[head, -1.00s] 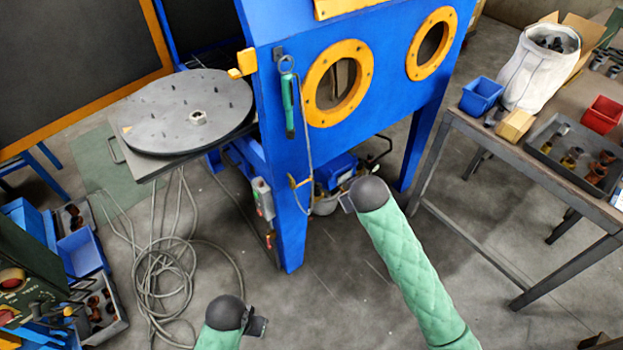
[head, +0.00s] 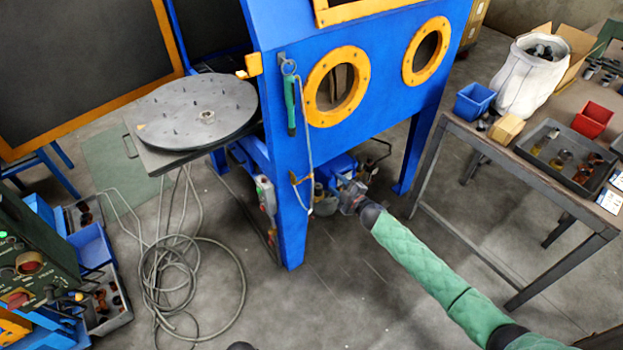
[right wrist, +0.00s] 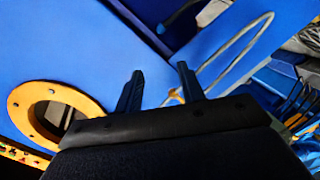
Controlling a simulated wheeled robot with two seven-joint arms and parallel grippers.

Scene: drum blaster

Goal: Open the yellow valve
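A small yellow valve (head: 297,179) sits on the front leg of the blue blasting cabinet (head: 290,220), where a thin grey hose runs down. It also shows in the right wrist view as a small yellow piece (right wrist: 174,96) between my fingers, partly hidden by them. My right gripper (head: 346,188) is to the right of the valve and apart from it in the head view. The right wrist view shows its two fingers (right wrist: 160,72) spread with nothing held. My left gripper is out of view; only a dark bit of my arm shows at the bottom edge.
A round turntable (head: 198,112) sticks out left of the cabinet, with grey cables (head: 190,290) coiled on the floor below. A work table (head: 490,150) with bins stands at the right. A green control box (head: 35,265) is at the left.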

